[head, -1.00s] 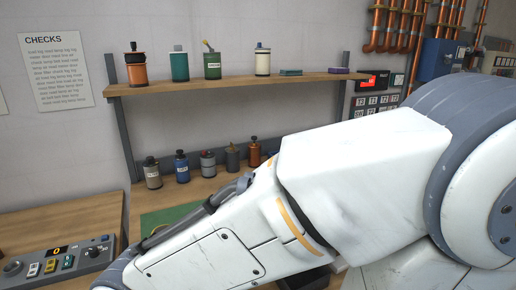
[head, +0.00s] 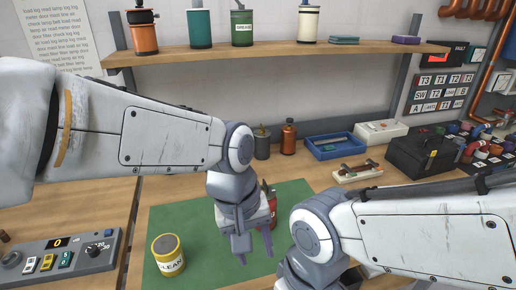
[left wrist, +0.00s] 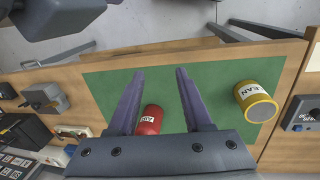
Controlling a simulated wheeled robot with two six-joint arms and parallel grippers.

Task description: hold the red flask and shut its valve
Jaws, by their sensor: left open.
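The red flask (head: 272,207) stands or lies on the green mat (head: 185,218), mostly hidden behind my left gripper (head: 254,254) in the head view. The left wrist view shows its red body and white label (left wrist: 150,120) between the open fingers of my left gripper (left wrist: 160,73), nearer the left finger in the picture. I cannot tell whether either finger touches it. Its valve is not clearly visible. My right arm (head: 410,232) reaches in from the right. A dark grey part at the left wrist view's top left may be my right gripper; its jaws are unclear.
A yellow can labelled CLEAN (head: 168,256) stands on the mat's left part. A control panel (head: 62,258) lies left of the mat. A blue tray (head: 335,146), a black box (head: 422,153) and a shelf (head: 270,50) with several containers are behind. Mat around the can is clear.

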